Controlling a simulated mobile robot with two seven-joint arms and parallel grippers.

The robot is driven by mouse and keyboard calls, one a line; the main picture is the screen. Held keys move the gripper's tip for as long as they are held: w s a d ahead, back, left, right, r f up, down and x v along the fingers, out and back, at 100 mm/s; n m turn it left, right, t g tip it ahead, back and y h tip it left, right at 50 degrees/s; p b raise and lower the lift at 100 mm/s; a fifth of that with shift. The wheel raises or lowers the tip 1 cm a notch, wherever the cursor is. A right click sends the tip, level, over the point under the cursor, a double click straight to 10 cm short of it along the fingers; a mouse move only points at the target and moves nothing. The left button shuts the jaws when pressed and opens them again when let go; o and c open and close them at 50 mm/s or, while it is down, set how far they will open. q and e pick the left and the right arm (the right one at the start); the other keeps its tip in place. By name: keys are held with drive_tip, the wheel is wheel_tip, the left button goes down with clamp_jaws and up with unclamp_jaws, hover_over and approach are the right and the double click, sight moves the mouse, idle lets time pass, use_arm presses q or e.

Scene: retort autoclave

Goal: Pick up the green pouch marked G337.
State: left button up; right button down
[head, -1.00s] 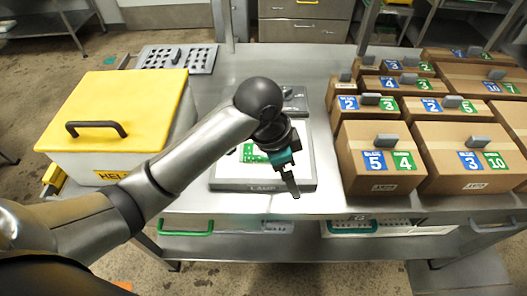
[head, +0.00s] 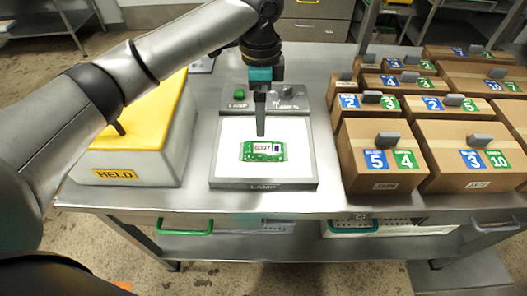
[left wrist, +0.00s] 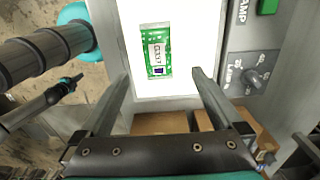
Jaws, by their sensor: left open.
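The green pouch marked G337 (head: 264,151) lies flat on the lit white panel of the lamp box (head: 230,184). In the left wrist view the pouch (left wrist: 157,50) lies beyond the fingertips, with a white label and a dark square on it. My left gripper (head: 260,134) hangs over the panel, just behind the pouch in the head view. In the left wrist view the left gripper (left wrist: 160,78) is open and empty, its fingers spread wide, and the pouch is not between them.
A white box with a yellow lid marked HELD (head: 115,174) stands to the left. Several cardboard boxes (head: 384,158) with number labels stand close on the right. A control panel with a green button (head: 239,94) and a knob (head: 287,91) is behind the lit panel.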

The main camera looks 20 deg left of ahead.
use_arm(q)
drive_tip(key=b, duration=0.1)
hover_over(261, 149)
drive_tip(key=f, duration=0.6)
drive_tip(key=shift+w, duration=0.35)
drive_tip(key=f, duration=0.1)
drive_tip(key=f+b, duration=0.1)
drive_tip(key=f, duration=0.3)
drive_tip(key=shift+s+f, duration=0.15)
drive_tip(key=shift+s, duration=0.15)
drive_tip(key=shift+d, duration=0.1)
drive_tip(key=c, duration=1.5)
